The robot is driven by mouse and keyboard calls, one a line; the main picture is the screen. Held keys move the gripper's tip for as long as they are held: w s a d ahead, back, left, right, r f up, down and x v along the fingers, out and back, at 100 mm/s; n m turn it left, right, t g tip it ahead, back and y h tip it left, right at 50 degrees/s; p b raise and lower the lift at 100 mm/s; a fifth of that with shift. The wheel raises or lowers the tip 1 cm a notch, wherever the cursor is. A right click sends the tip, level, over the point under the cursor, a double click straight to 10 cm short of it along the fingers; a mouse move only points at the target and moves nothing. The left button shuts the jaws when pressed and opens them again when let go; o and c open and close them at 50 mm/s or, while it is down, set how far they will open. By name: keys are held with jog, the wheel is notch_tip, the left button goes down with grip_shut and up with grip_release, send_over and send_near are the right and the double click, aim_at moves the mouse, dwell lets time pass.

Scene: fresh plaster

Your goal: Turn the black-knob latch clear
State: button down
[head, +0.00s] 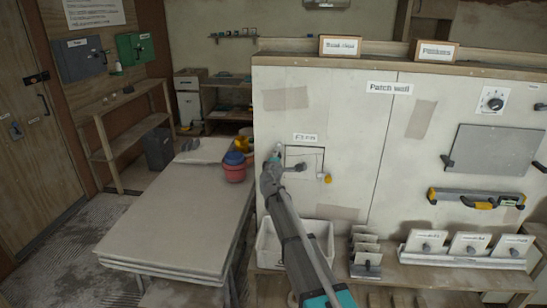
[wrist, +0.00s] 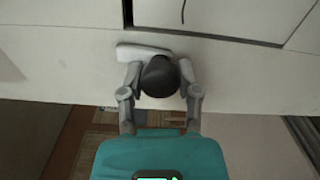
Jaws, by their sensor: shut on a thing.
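In the wrist view the black knob (wrist: 159,77) sits between the two fingers of my gripper (wrist: 160,82), which is shut on it. A pale latch bar (wrist: 143,51) shows behind the knob, lying nearly level in the picture against the wall, close to the dark gap along the panel's edge. In the head view my gripper (head: 277,153) is at the left edge of the small square panel (head: 312,158) in the patch wall. The black knob is hidden there by my gripper and arm. A yellow-knobbed piece (head: 326,178) is at the panel's lower right.
A white bin (head: 266,244) stands below the panel, beside my arm. Small labelled stands (head: 366,252) are on the shelf to the right. A table (head: 175,225) with red and blue pots (head: 235,168) is to the left. A yellow level (head: 475,198) hangs at right.

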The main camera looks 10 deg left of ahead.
jog(key=shift+s+d+n, duration=0.1)
jog(key=shift+s+n, duration=0.05)
jog(key=shift+n, duration=0.45)
jog(key=shift+c, duration=1.5)
grip_release()
jog(key=s, duration=1.2)
jog(key=shift+a, duration=0.3)
jog(key=shift+w, duration=0.1)
